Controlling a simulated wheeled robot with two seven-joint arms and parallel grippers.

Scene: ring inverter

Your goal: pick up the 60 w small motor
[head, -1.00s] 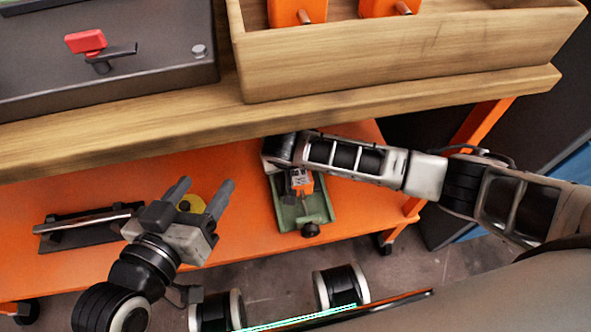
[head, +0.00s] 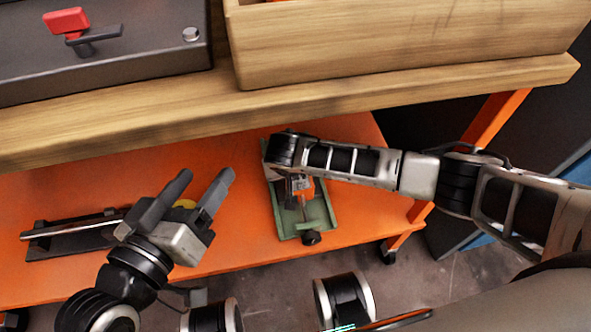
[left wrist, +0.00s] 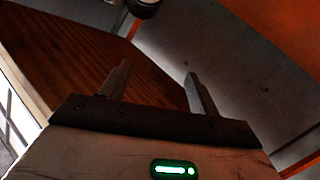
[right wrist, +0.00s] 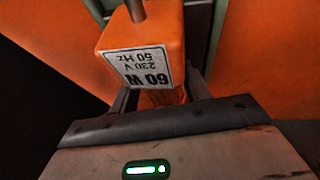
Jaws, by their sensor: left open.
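The small motor (head: 305,184) is an orange block on the green fixture (head: 324,214) on the orange lower shelf. In the right wrist view the motor (right wrist: 150,50) fills the upper middle, its white label reading 60 W, 230 V, 50 Hz upside down, with a metal shaft. My right gripper (right wrist: 163,88) has a finger on each side of the motor's near part; the contact is too dark to judge. In the head view my right wrist hides part of the motor. My left gripper (head: 207,175) is open and empty above the shelf, left of the fixture.
The wooden bench edge (head: 300,110) overhangs the shelf (head: 240,155). A wooden bin (head: 400,50) and a dark box with a red switch (head: 66,20) stand on it. A black holder with a metal rod (head: 70,235) lies at left. A yellow thing (head: 186,204) is partly behind my left gripper.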

